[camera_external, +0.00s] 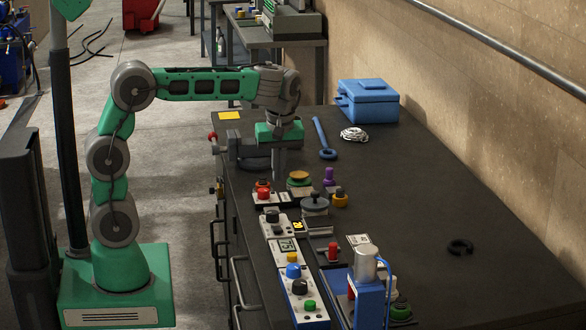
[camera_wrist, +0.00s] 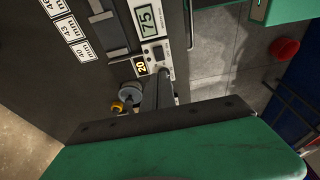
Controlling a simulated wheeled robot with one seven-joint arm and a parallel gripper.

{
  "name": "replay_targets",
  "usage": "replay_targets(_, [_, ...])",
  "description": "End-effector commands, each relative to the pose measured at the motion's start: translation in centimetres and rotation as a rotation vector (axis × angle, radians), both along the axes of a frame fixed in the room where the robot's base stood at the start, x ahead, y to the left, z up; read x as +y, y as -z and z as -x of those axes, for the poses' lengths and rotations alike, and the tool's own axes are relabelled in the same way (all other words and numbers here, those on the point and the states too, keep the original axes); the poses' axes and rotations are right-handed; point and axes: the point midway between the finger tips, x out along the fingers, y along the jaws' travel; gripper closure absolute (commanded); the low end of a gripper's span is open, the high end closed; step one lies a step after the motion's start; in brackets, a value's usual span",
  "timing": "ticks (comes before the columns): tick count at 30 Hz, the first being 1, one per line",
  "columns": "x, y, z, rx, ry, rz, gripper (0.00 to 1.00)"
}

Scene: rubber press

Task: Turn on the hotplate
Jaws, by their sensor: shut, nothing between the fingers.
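I cannot tell for sure which piece is the hotplate. A row of control panels runs along the bench's left edge in the external view: a panel with red buttons (camera_external: 263,194), a white panel with a black knob (camera_external: 272,217), a display reading 75 (camera_external: 287,246), and a panel with blue, black and green controls (camera_external: 300,288). A grey round plate (camera_external: 315,207) sits beside them. My gripper (camera_external: 279,178) points down, shut and empty, behind the red-button panel.
A vice (camera_external: 247,152) stands at the bench's far left. A blue wrench (camera_external: 324,139), white cord (camera_external: 354,134) and blue toolbox (camera_external: 368,101) lie farther back. A blue press (camera_external: 369,297) stands at front. The bench's right part is mostly clear, with one black ring (camera_external: 460,247).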

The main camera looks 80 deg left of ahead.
Motion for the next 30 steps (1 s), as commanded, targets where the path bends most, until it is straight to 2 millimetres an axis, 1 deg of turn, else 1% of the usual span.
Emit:
replay_targets(7, [0.0,0.1,0.0,0.0,0.004,-0.001,1.0])
replay_targets(11, [0.4,1.4,0.1,0.002,0.004,-0.002,1.0])
replay_targets(14, [0.7,3.2,0.1,0.002,0.004,-0.001,1.0])
replay_targets(24, [2.2,10.2,0.1,0.002,0.006,0.0,1.0])
replay_targets(27, [1.8,11.9,0.1,0.003,0.006,0.001,1.0])
replay_targets(30, [1.7,13.0,0.0,0.002,0.007,-0.001,1.0])
